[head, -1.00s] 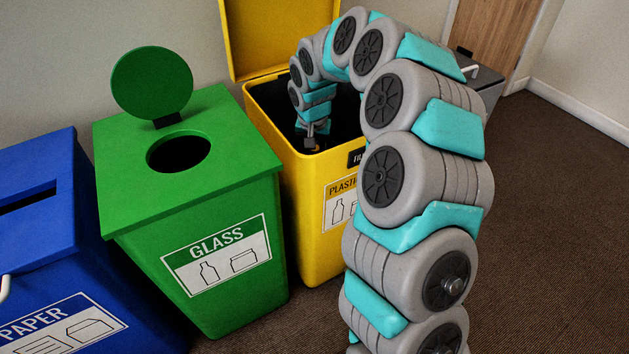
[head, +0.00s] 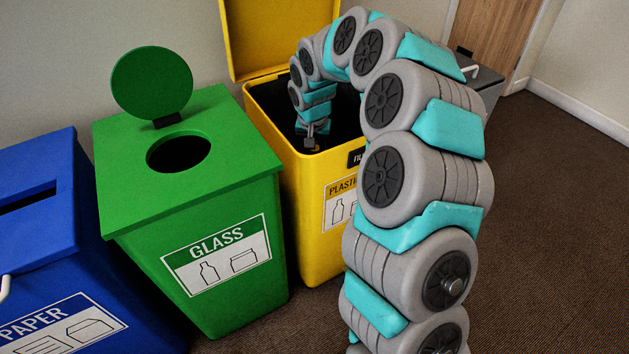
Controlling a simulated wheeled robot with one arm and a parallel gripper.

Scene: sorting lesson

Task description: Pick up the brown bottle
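No brown bottle shows in the head view. My arm rises at the right of the picture, arches over and points down into the open yellow plastic bin (head: 315,225). My gripper (head: 309,146) is small and dark at the arm's end, at the mouth of the yellow bin. Its fingers are too small and dark to tell whether they are open or shut. The inside of the yellow bin is dark, and I cannot make out anything in it.
The green glass bin (head: 230,140), with a round hole and its round flap raised, stands left of the yellow bin. The blue paper bin (head: 40,225) with a slot is at the far left. A grey bin (head: 487,82) stands behind my arm. Brown carpet (head: 560,230) is clear at right.

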